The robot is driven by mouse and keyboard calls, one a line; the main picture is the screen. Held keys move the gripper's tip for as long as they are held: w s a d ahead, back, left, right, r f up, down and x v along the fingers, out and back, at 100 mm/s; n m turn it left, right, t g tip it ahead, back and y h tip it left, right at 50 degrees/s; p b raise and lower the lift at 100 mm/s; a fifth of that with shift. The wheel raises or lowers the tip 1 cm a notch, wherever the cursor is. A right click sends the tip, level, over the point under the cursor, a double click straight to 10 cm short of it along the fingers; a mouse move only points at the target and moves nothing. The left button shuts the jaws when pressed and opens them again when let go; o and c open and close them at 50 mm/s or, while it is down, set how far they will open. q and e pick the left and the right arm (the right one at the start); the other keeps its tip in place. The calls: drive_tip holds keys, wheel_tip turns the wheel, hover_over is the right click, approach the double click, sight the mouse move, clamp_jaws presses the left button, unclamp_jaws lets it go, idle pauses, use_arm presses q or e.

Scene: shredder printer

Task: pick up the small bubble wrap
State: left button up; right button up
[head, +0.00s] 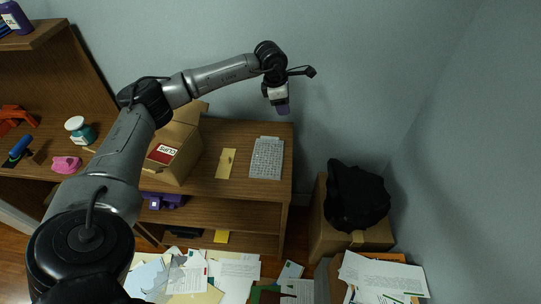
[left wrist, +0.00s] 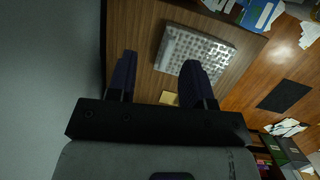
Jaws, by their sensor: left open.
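The small bubble wrap (head: 267,158) is a pale grey, bumpy rectangular sheet. It lies flat on the right part of the wooden shelf unit's top (head: 210,150). My left gripper (head: 283,108) hangs in the air above the back right of the shelf top, apart from the wrap. In the left wrist view my left gripper (left wrist: 160,68) shows two dark fingers spread apart with nothing between them. There the bubble wrap (left wrist: 195,48) lies beyond the fingertips, partly behind the right finger. My right gripper is in neither view.
A cardboard box (head: 174,148) with a red label and a tan envelope (head: 226,163) lie left of the wrap. A black bag (head: 356,195) sits on a carton to the right. Papers (head: 233,275) cover the floor in front. A wall stands close behind.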

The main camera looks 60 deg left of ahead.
sight(269, 137)
use_arm(q)
drive_tip(key=s+f+g, duration=0.1)
drive_tip(key=f, duration=0.2)
drive_tip(key=s+f+g+b, duration=0.1)
drive_tip(key=f, duration=0.2)
drive_tip(key=s+f+m+g+b, duration=0.1)
drive_tip(key=s+f, duration=0.1)
drive_tip(key=f, duration=0.1)
drive_tip(key=shift+a+f+y, duration=0.1)
drive_tip(key=shift+a+y, duration=0.2)
drive_tip(key=shift+a, duration=0.1)
drive_tip(key=shift+s+f+b, duration=0.15)
drive_tip(key=shift+f+b, duration=1.3)
drive_tip(key=shift+f, duration=1.2)
drive_tip(key=shift+a, duration=0.1)
drive_tip(key=shift+c, duration=0.3)
clamp_jaws()
